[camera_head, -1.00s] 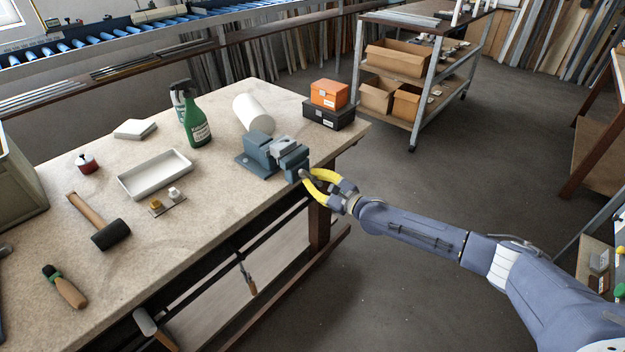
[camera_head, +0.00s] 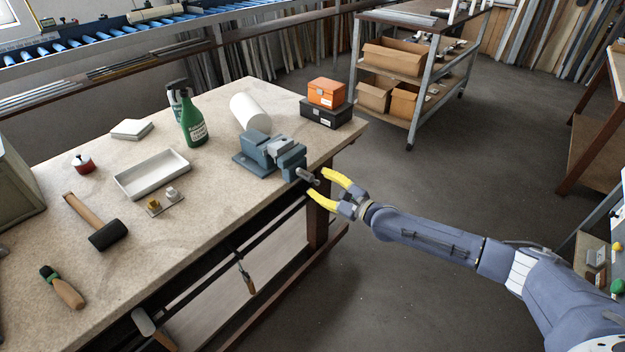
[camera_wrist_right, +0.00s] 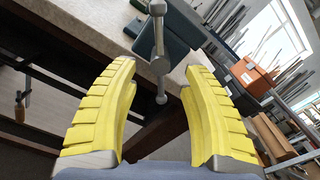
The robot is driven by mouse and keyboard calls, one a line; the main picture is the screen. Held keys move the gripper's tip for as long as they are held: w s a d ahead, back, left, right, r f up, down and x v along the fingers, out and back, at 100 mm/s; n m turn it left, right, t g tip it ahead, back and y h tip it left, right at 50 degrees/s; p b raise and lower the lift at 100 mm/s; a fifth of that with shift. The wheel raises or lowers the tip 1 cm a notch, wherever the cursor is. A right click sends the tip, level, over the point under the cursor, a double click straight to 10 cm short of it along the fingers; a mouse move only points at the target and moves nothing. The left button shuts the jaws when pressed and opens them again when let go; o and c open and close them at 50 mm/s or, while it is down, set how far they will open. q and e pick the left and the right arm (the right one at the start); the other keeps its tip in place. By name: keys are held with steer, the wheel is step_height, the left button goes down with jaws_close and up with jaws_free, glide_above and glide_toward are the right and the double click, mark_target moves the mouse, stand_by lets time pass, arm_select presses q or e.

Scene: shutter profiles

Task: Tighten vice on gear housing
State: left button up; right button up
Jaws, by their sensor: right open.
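The blue-grey vice (camera_head: 262,155) stands on the workbench (camera_head: 235,195) near its right front edge. A pale piece, perhaps the gear housing, shows at its jaws (camera_head: 281,146); I cannot tell how it is held. The vice's screw and handle (camera_head: 308,177) stick out past the bench edge. My right gripper (camera_head: 318,181) has yellow fingers spread open and empty, just off the handle. In the right wrist view the handle bar (camera_wrist_right: 160,50) lies upright between and beyond the fingertips (camera_wrist_right: 157,75), with no finger seen touching it. My left gripper is not in view.
A white roll (camera_head: 250,111), a green spray bottle (camera_head: 192,120), a white tray (camera_head: 152,174) and a mallet (camera_head: 103,228) are on the bench. Orange and black boxes (camera_head: 327,105) stand at its right corner. The floor right of the bench is open.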

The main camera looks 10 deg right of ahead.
mark_target(309, 175)
steer(key=v, duration=0.7)
steer(key=shift+s+d, duration=0.2)
steer(key=shift+s, duration=0.05)
step_height(309, 175, down, 2)
steer(key=s+d, duration=0.2)
steer(key=s, duration=0.1)
steer(key=w+a+n, duration=0.1)
steer(key=w+a, duration=0.2)
steer(key=w, duration=0.1)
steer(key=w+a+r+n, duration=0.1)
steer(key=w+a, duration=0.2)
steer(key=w, duration=0.1)
steer(key=w+a+r+n, duration=0.1)
steer(key=w+a, duration=0.2)
steer(key=w, duration=0.2)
steer(key=shift+a+n, duration=0.25)
steer(key=shift+n, duration=0.15)
steer(key=shift+c, duration=0.4)
jaws_close()
stand_by(0.4)
